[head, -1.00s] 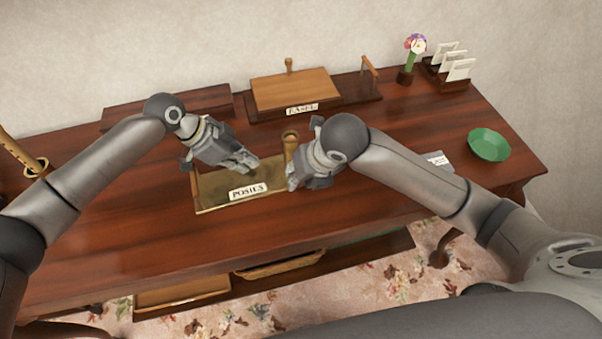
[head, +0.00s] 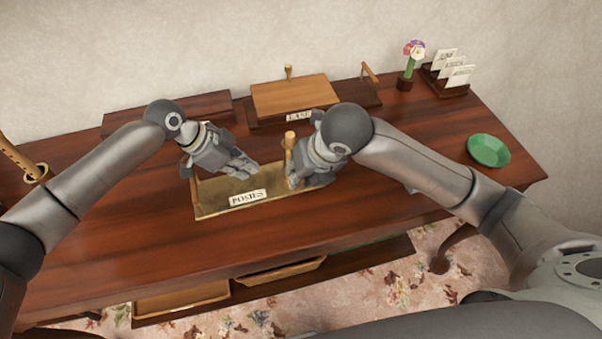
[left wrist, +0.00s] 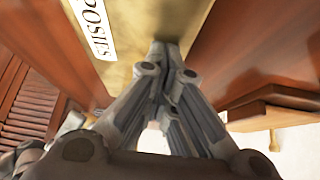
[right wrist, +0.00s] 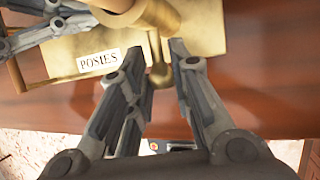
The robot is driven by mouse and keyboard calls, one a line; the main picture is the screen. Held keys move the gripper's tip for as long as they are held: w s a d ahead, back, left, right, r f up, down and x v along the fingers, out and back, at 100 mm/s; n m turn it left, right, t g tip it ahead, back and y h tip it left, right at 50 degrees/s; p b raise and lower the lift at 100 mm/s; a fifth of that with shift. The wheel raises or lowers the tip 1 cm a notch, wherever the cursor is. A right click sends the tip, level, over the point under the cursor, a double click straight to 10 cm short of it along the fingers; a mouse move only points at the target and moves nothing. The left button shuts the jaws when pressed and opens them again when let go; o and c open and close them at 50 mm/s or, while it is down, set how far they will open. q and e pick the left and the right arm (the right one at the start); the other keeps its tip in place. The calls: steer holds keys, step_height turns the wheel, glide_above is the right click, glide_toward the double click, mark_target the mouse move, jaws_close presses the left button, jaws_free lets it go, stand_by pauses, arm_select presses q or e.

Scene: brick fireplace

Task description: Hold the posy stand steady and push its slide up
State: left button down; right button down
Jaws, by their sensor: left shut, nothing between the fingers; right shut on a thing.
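The posy stand has a brass base plate (head: 215,205) with a "POSIES" label (head: 247,198), on the desk's near middle. A brass upright (head: 289,152) rises at its right part. I cannot tell whether that part is the slide. My left gripper (head: 250,170) is shut and empty over the plate; the left wrist view shows its fingertips (left wrist: 163,48) together before the brass plate (left wrist: 140,25). The fingers hide some of the stand.
A wooden easel (head: 290,97) stands behind the stand. A flower holder (head: 411,62), a card rack (head: 447,75) and a green bowl (head: 488,150) are at the right. The front desk strip is clear.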

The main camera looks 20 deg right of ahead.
arm_select(q)
steer(key=shift+s+a+f, duration=0.15)
steer(key=shift+a+f, duration=0.05)
steer(key=shift+f, duration=0.25)
arm_select(e)
steer(key=c, duration=1.3)
jaws_free()
steer(key=shift+r, duration=0.15)
steer(key=v, duration=1.2)
steer(key=shift+s, duration=0.15)
steer(key=shift+r, duration=0.1)
arm_select(q)
step_height(320, 180, up, 2)
steer(key=shift+r+p, duration=0.25)
steer(key=shift+p, duration=0.85)
steer(key=r+p, duration=0.1)
steer(key=r, duration=0.1)
steer(key=r+p, duration=0.2)
steer(key=shift+w+d, duration=0.15)
steer(key=shift+w, duration=0.05)
arm_select(e)
step_height(320, 180, up, 5)
steer(key=shift+f, duration=0.1)
arm_select(q)
steer(key=shift+r, duration=0.1)
